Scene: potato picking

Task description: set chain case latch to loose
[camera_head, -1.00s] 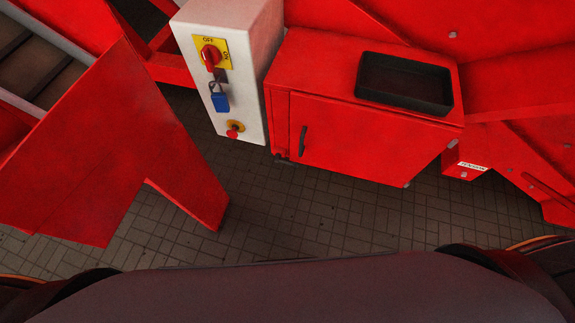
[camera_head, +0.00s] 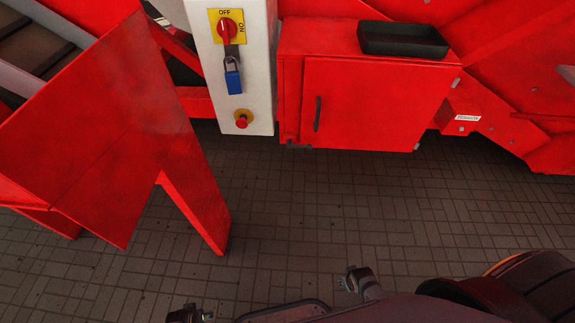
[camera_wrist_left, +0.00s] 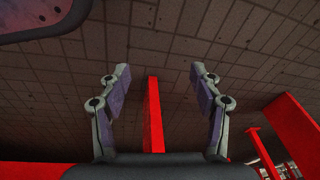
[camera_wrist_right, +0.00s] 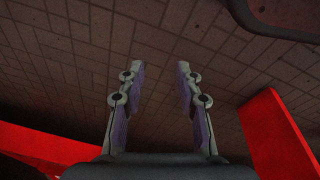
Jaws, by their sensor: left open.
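The chain case seems to be the red cabinet (camera_head: 375,105) at the upper middle of the head view. Its front door is shut. A dark upright handle (camera_head: 318,113), which looks like the latch, is at the door's left side. My left gripper (camera_wrist_left: 158,75) is open and empty in its wrist view, over the tiled floor. My right gripper (camera_wrist_right: 160,75) is also open and empty, its fingers less far apart. Gripper parts show at the bottom edge of the head view, well apart from the cabinet. The latch is not visible in either wrist view.
A white control box (camera_head: 235,70) with a red switch, blue padlock (camera_head: 233,78) and red button (camera_head: 241,119) stands left of the cabinet. A black tray (camera_head: 403,40) lies on top. A red chute (camera_head: 105,130) juts out at left. The tiled floor ahead is clear.

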